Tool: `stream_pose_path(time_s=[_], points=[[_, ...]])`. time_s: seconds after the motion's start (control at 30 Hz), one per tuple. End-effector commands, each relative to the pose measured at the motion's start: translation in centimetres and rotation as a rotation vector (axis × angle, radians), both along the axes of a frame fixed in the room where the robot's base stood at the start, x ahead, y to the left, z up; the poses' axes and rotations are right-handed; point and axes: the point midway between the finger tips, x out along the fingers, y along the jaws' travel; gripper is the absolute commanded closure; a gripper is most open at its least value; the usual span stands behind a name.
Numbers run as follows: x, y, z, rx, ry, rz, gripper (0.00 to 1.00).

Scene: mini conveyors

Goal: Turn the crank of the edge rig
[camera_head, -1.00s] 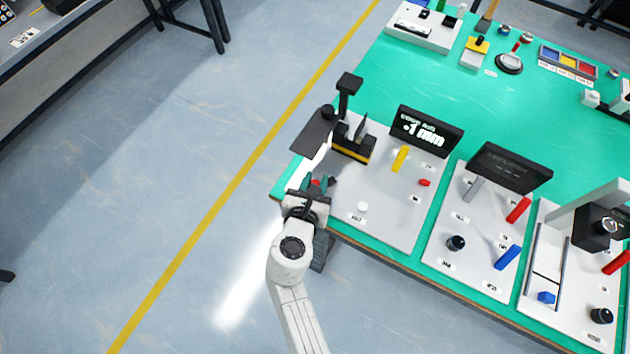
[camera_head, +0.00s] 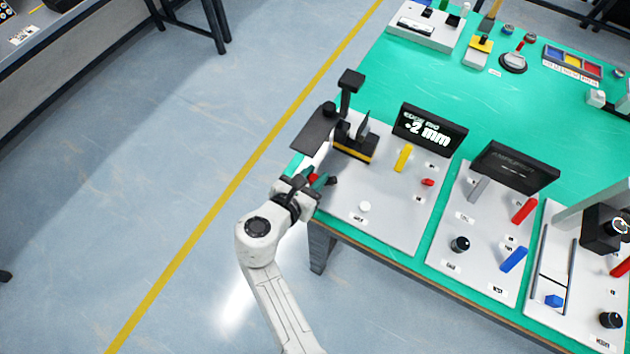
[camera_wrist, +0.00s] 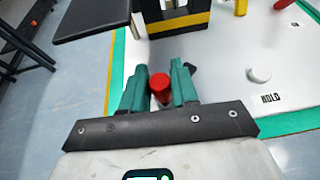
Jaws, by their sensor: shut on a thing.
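The edge rig is a white panel (camera_head: 385,205) at the left end of the green table, with a black and yellow block (camera_head: 353,146) and a dark flat plate (camera_head: 317,129) at its left edge. Its black display (camera_head: 430,130) reads "-2 mm". The crank's red knob (camera_wrist: 160,85) sits between the teal fingers of my gripper (camera_wrist: 159,82) in the wrist view. My gripper (camera_head: 318,181) is shut on this knob at the panel's left edge. The rest of the crank is mostly hidden by the fingers; a small dark part shows beside the right finger.
A yellow lever (camera_head: 403,158), a red button (camera_head: 427,182) and a white knob (camera_head: 365,207) stand on the same panel. A second panel (camera_head: 480,220) with red and blue levers is to the right. The floor left of the table is clear.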

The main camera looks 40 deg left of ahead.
Motion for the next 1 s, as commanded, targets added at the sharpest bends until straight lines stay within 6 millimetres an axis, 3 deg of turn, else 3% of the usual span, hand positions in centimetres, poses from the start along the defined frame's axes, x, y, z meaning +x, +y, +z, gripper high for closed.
stream_pose_path(time_s=[0.5, 1.0], points=[[1.7, 1.8, -0.5, 0.004, -0.004, -0.486, 1.00], [3.1, 2.0, -0.7, 0.003, 0.000, -0.815, 1.00]])
